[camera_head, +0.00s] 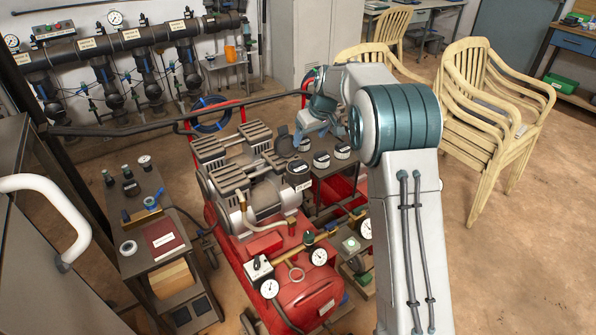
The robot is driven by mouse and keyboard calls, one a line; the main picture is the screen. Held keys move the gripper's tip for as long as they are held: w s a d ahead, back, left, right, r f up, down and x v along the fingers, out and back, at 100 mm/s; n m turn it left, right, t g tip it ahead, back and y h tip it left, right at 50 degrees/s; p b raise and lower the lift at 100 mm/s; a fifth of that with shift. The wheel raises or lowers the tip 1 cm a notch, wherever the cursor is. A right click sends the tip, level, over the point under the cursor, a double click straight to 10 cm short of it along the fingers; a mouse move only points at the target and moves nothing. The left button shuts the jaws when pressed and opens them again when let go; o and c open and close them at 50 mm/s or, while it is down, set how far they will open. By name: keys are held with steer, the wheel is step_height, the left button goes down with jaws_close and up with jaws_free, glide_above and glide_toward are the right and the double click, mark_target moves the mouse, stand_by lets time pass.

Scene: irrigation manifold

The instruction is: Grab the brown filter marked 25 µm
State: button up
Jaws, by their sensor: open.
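Several dark round canisters with pale labels stand behind and beside the red compressor: one at the front (299,172), one in the middle (321,159) and one at the right (342,152). They may be the filters, but their labels are too small to read. I cannot tell which, if any, is brown or marked 25 µm. My arm reaches over them from the right. My gripper (291,142) is small and dark at the arm's far end, open, close to the canisters at their left. I see nothing held in it.
The red compressor (318,296), with gauges and hoses, fills the middle. A dark cart (148,268) with bottles, tape and a red book stands left. A black pipe manifold (131,38) runs along the back wall. Stacked cream chairs (491,125) stand right, with bare floor in front.

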mark_target(297, 162)
steer(key=x, duration=0.5)
steer(key=p+x, duration=0.1)
steer(key=x, duration=0.3)
steer(key=p+x, duration=0.1)
steer(key=x, duration=0.4)
steer(key=shift+w+a+f, duration=0.15)
steer(key=shift+w+a, duration=0.2)
steer(key=shift+w, duration=0.15)
steer(key=c, duration=1.3)
steer(key=shift+c, duration=0.2)
